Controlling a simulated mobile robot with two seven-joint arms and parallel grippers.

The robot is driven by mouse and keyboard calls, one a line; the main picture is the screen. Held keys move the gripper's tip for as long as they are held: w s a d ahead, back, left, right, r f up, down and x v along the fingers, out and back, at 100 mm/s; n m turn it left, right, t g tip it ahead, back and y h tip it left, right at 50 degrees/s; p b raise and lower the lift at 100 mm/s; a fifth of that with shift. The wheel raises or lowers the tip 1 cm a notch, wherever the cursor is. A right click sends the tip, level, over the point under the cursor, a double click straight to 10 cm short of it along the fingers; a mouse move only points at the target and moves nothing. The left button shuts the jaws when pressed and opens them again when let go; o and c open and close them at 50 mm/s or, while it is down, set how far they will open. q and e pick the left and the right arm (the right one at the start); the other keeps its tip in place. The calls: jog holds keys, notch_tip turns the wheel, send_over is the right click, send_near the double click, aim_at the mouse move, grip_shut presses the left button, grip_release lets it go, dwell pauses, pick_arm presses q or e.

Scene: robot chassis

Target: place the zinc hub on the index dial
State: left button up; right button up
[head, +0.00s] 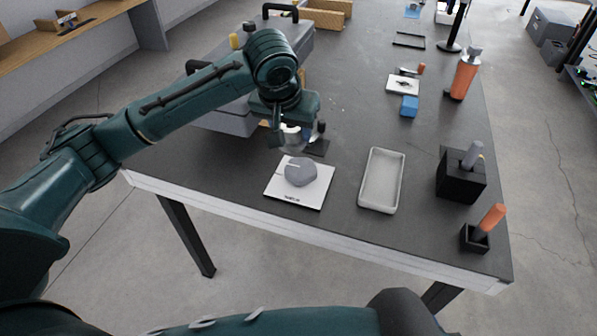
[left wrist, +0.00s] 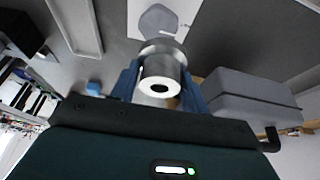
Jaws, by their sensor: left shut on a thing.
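The zinc hub is a shiny silver ring-like cylinder with a dark bore, seen in the left wrist view (left wrist: 160,75). My left gripper (left wrist: 160,85) is shut on it, with a blue finger on each side. In the head view my left gripper (head: 297,132) hangs over the table just behind the index dial, and the hub is mostly hidden there. The index dial (head: 300,171) is a grey disc on a white square plate (head: 285,191) near the table's front edge. The dial also shows at the top of the left wrist view (left wrist: 158,19). The hub looks apart from it.
A pale empty tray (head: 382,180) lies right of the plate. A black block with a grey handle (head: 461,178) and a small holder with an orange handle (head: 476,238) stand further right. A grey case (head: 225,118) is behind the arm. A blue block (head: 409,106) lies farther back.

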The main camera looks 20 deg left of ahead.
pick_arm(q)
jog(key=w, duration=0.3)
send_over(303, 162)
jog(key=s, duration=0.2)
notch_tip(303, 162, down, 5)
jog(key=shift+w+r+b, duration=0.15)
jog(key=shift+b, duration=0.15)
notch_tip(303, 162, down, 5)
jog(key=shift+r, duration=0.2)
jog(key=shift+f, duration=0.35)
jog(key=o, duration=1.1)
jog(key=shift+f, duration=0.1)
